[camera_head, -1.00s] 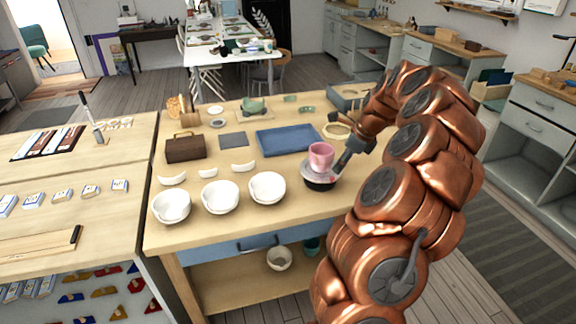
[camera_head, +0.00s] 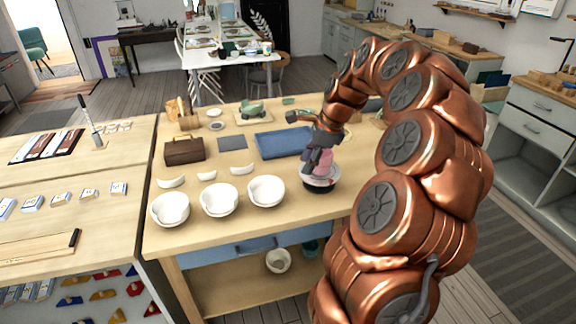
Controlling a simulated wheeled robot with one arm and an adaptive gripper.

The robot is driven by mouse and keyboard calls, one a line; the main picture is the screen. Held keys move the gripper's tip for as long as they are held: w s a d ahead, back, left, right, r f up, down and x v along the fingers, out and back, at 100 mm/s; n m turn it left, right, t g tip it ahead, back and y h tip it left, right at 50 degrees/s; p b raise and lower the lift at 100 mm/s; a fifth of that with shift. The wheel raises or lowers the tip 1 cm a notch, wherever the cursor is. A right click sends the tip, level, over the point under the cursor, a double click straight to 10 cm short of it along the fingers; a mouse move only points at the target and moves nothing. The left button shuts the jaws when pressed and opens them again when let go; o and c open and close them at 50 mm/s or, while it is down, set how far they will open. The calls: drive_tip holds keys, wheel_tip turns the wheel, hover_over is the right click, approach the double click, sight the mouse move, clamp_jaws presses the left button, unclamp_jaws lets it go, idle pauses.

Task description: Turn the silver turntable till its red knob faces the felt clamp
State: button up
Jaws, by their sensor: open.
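The silver turntable (camera_head: 321,187) is a low round disc on a dark base, near the front right of the wooden bench. A pink cup (camera_head: 324,166) stands on it, partly covered by my gripper. My gripper (camera_head: 314,167) is open and points down at the left side of the cup, over the turntable. I cannot tell whether it touches either. I cannot make out the red knob clearly; it is tiny or hidden. I cannot pick out the felt clamp with certainty.
Three white bowls (camera_head: 219,200) stand left of the turntable, with white curved shards (camera_head: 207,176) behind them. A blue tray (camera_head: 284,143) lies behind the turntable. A brown box (camera_head: 184,151) stands at the left. My copper arm hides the bench's right side.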

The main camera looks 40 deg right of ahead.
drive_tip(key=s+a+r+n, duration=0.1)
drive_tip(key=a+n, duration=0.3)
drive_tip(key=a, duration=0.3)
drive_tip(key=shift+a+r+g, duration=0.3)
drive_tip(key=shift+r, duration=0.1)
